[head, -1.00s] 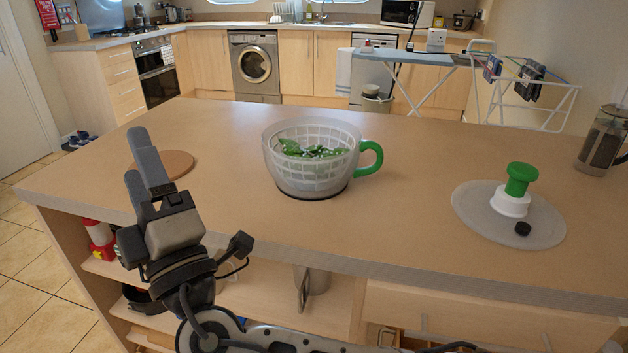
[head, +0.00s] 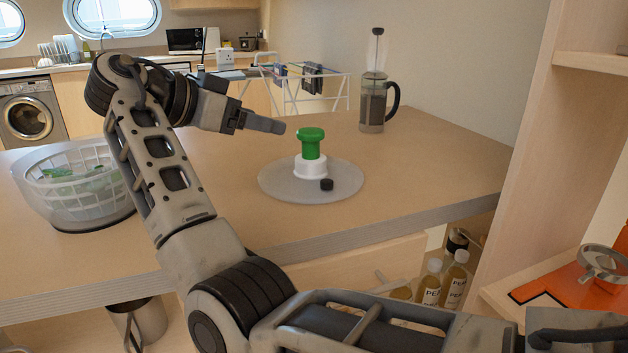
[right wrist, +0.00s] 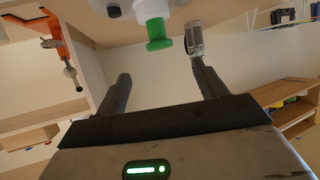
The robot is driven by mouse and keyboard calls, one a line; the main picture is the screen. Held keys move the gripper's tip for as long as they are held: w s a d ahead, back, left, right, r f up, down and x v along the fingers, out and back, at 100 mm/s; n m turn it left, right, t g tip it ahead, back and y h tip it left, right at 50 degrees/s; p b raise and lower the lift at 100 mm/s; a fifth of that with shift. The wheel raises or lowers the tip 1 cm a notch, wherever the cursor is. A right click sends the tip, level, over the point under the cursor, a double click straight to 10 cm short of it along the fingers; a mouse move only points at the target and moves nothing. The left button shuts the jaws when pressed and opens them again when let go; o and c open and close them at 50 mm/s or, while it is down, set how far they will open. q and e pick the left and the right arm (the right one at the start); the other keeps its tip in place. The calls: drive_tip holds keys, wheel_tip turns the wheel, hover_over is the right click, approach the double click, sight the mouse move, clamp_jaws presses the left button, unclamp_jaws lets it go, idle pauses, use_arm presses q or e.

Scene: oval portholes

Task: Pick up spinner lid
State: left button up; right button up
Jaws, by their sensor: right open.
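The spinner lid (head: 281,181) lies flat on the counter in the head view, a translucent disc with a white collar, a green knob and a small black piece. My right gripper (head: 280,126) is open and empty, left of the green knob at about its height in the picture and apart from it. In the right wrist view the green knob (right wrist: 157,32) shows beyond the gap between the open fingers (right wrist: 161,84). The spinner bowl (head: 75,190) with green leaves in its basket stands at the left, partly hidden by my right arm. My left gripper is out of view.
A French press (head: 374,100) stands behind the lid to the right, near the wall. A wooden shelf unit (head: 520,170) rises at the right. Bottles (head: 430,283) stand below the counter edge. The counter around the lid is clear.

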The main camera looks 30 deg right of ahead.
sight(303, 131)
drive_tip(key=x, duration=0.9)
drive_tip(key=shift+b, duration=0.35)
drive_tip(key=x, duration=0.4)
drive_tip(key=shift+d+f+b, duration=0.3)
drive_tip(key=shift+f, duration=0.1)
drive_tip(key=shift+w+d+f, duration=0.1)
drive_tip(key=shift+d, duration=0.2)
drive_tip(key=c, duration=1.5)
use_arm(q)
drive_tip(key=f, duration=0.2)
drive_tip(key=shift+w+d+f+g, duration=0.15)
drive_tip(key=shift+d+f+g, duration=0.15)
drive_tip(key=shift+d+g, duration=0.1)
use_arm(e)
drive_tip(key=shift+c, duration=0.2)
